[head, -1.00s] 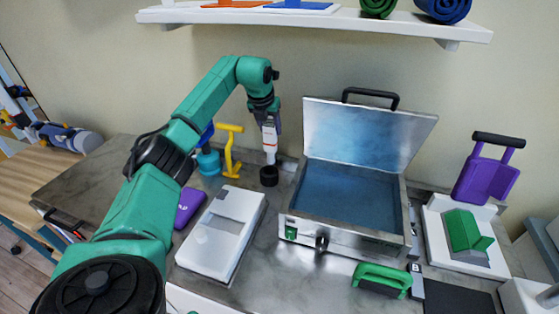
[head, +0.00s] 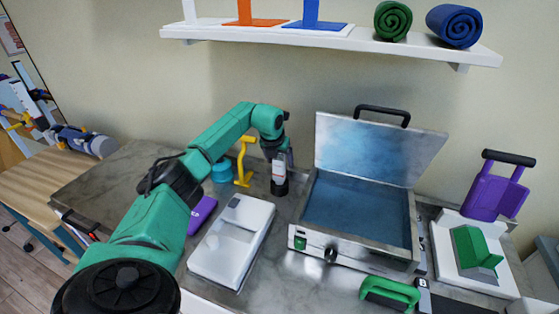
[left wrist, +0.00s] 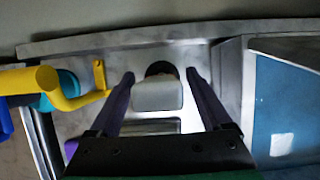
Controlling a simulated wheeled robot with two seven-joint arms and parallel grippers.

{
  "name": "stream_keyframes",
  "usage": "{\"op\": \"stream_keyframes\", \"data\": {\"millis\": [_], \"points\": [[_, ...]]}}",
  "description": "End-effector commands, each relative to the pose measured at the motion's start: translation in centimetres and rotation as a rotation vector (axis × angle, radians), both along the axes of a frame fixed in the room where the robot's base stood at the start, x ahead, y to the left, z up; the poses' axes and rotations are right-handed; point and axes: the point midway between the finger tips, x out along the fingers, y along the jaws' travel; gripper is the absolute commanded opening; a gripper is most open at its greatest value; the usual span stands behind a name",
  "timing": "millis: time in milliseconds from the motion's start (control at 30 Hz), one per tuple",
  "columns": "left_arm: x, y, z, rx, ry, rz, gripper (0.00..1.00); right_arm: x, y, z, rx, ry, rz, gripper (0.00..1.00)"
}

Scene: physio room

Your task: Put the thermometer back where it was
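The thermometer, white with a small orange mark, stands upright in a black round holder (head: 279,187) at the back of the counter, left of the open steel case. Its white body (head: 279,165) shows below my left gripper (head: 279,151). In the left wrist view the thermometer's pale end (left wrist: 157,97) sits between the two fingers, with a narrow gap visible on each side. The dark holder (left wrist: 161,69) shows beyond it. My left gripper is open around the thermometer. My right gripper is not in view.
A yellow stand (head: 243,163) and a teal pot (head: 222,171) stand close left of the holder. The open steel case (head: 340,253) is close on its right. A white device (head: 229,250) lies in front. A shelf (head: 330,41) hangs above.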

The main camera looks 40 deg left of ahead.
Motion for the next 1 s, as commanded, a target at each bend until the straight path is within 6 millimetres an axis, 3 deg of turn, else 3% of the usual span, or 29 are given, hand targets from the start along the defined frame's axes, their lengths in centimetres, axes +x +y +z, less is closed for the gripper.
{"op": "stream_keyframes", "data": {"millis": [267, 700, 833, 1000], "points": [[-0.2, -0.1, 1.1, 0.001, -0.004, 0.0, 0.82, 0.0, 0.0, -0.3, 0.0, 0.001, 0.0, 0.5], [-3.9, -1.4, 9.9, 0.002, -0.005, -0.001, 0.82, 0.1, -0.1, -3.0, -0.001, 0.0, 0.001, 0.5], [-4.4, -1.6, 11.2, 0.001, -0.002, 0.0, 0.82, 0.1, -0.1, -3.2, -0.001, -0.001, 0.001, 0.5], [-4.5, -1.6, 11.4, 0.0, 0.0, 0.0, 0.82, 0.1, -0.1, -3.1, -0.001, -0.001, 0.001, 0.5]]}}
